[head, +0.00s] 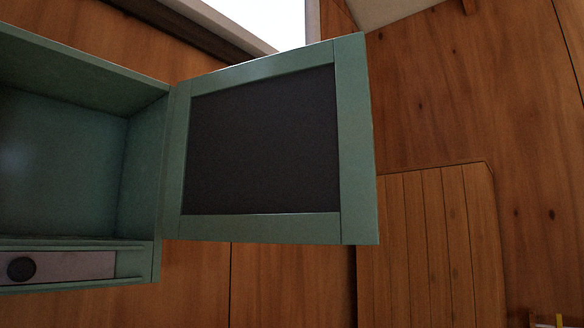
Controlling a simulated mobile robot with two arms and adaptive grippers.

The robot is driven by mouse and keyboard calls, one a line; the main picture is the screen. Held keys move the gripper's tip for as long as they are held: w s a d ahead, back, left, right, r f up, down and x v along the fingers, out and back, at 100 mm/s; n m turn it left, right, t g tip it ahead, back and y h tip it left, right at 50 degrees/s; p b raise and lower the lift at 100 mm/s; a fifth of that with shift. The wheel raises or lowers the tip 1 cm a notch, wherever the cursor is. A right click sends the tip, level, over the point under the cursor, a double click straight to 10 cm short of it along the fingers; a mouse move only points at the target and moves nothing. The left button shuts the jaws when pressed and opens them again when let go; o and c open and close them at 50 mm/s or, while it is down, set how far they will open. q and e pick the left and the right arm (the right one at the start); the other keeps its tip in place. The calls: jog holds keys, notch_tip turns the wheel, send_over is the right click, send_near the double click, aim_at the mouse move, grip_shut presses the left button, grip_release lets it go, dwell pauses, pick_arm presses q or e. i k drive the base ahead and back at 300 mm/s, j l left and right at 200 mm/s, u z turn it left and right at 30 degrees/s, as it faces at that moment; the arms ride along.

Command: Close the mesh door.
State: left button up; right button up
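The mesh door (265,142) has a green frame around a dark mesh panel. It stands open, swung out to the right of the green cabinet (145,180) and joined to it along the cabinet's right edge. The cabinet's open front shows an empty-looking upper compartment at the left of the head view; its left part is cut off by the picture's edge. Neither of my grippers is in view, and nothing touches the door.
Below the compartment is a pale panel (75,267) with a dark round spot. Wooden walls (440,90) surround the cabinet. A slatted wooden panel (430,240) stands at the lower right. A bright window (265,20) is above the door.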

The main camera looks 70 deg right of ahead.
aim_at(279, 148)
jog(key=l, duration=0.45)
jog(key=k+l+u, duration=0.1)
jog(key=l, duration=0.35)
jog(key=k+l, duration=0.1)
jog(key=l, duration=0.35)
jog(key=l+u, duration=0.1)
jog(key=l, duration=0.35)
jog(key=k+l, duration=0.15)
jog(key=l, duration=0.3)
jog(key=k+l+u, duration=0.1)
jog(key=l, duration=0.35)
